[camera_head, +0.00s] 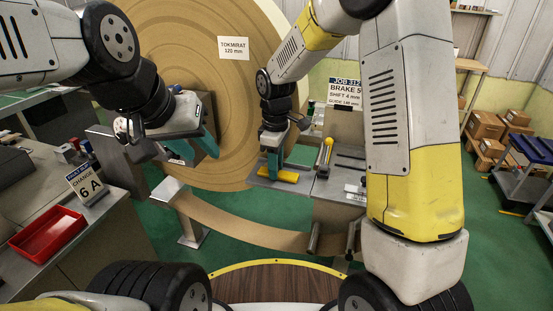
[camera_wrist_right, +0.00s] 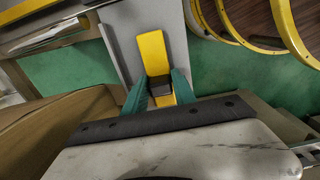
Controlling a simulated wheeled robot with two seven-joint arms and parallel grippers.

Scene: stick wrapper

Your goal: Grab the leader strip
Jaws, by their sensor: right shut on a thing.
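A brown strip (camera_head: 240,226), which looks like the leader strip, sags in a curve below the large brown roll (camera_head: 130,40), from a grey post to a pair of metal rollers. My right gripper (camera_head: 284,165) is above a grey plate, apart from the strip. Its teal fingers are shut on a yellow piece (camera_head: 285,175) with a dark block; the yellow piece also shows in the right wrist view (camera_wrist_right: 153,55). My left gripper (camera_head: 194,146) is in front of the roll. Its teal fingers stand apart, with nothing visible held between them.
A grey post (camera_head: 188,215) stands left of the strip. Metal rollers (camera_head: 332,238) are at its right end. Cardboard boxes (camera_head: 488,125) and a blue cart (camera_head: 533,150) stand right. Green floor is open between.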

